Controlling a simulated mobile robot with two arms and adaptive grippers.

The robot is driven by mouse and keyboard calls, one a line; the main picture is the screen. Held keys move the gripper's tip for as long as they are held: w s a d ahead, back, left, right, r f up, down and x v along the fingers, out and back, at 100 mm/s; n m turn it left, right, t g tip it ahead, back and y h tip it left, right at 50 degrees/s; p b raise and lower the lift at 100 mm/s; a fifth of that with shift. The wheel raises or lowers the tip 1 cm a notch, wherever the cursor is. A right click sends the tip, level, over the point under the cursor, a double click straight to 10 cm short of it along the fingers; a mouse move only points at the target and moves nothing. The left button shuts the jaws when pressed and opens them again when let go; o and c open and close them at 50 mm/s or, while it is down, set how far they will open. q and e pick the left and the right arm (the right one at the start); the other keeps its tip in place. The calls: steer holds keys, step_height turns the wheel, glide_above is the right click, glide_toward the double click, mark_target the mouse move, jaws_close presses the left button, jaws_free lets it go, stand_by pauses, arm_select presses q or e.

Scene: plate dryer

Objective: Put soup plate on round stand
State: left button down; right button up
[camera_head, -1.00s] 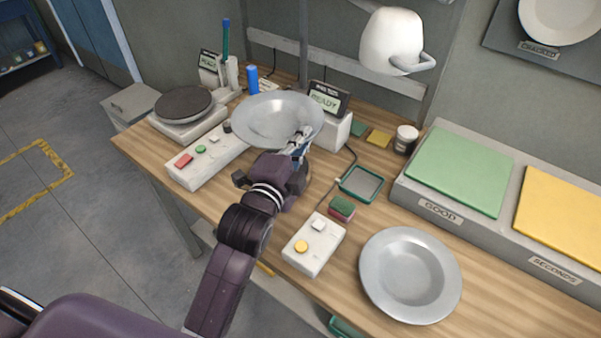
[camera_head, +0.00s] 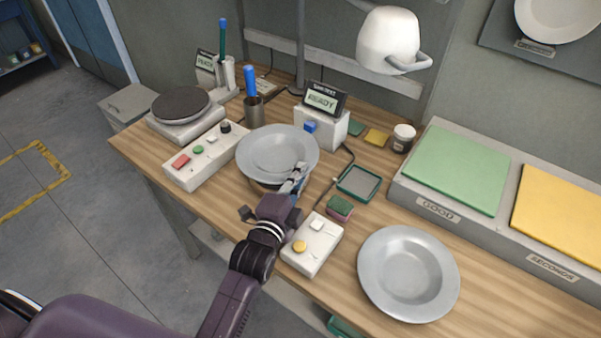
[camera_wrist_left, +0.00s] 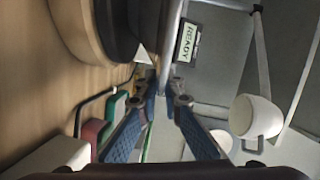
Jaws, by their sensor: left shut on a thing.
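The grey soup plate (camera_head: 272,150) is held roughly level by its near right rim in my left gripper (camera_head: 296,180). In the left wrist view the plate (camera_wrist_left: 171,40) shows edge-on as a thin grey strip, and the gripper (camera_wrist_left: 164,100) has its blue fingers at the rim. A round base with a dark top, seemingly the round stand (camera_wrist_left: 78,30), lies below the plate. In the head view the plate hides most of it; I cannot tell whether they touch. A second grey plate (camera_head: 408,275) lies at the table's front right. My right gripper is not in view.
A white button box (camera_head: 205,157) and a dark disc device (camera_head: 181,104) stand left of the plate. A READY display (camera_head: 323,99), a cup with a blue marker (camera_head: 253,110), a green tray (camera_head: 359,183) and a smaller button box (camera_head: 312,246) surround it.

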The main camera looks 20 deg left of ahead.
arm_select(q)
steer(key=shift+r, duration=0.1)
steer(key=c, duration=2.1)
jaws_free()
steer(key=shift+f, duration=0.2)
steer(key=shift+r, duration=0.2)
steer(key=shift+s+f, duration=0.15)
steer(key=shift+s, duration=0.25)
steer(key=shift+s+a+r+b, duration=0.2)
steer(key=shift+s+b, duration=0.15)
steer(key=shift+s, duration=1.5)
steer(key=shift+s+a+r+b, duration=0.1)
steer(key=shift+s+r+b, duration=0.2)
steer(key=shift+s, duration=1.6)
steer(key=shift+s+a+r+b, duration=0.15)
steer(key=shift+s+b, duration=0.2)
steer(key=shift+s, duration=1.5)
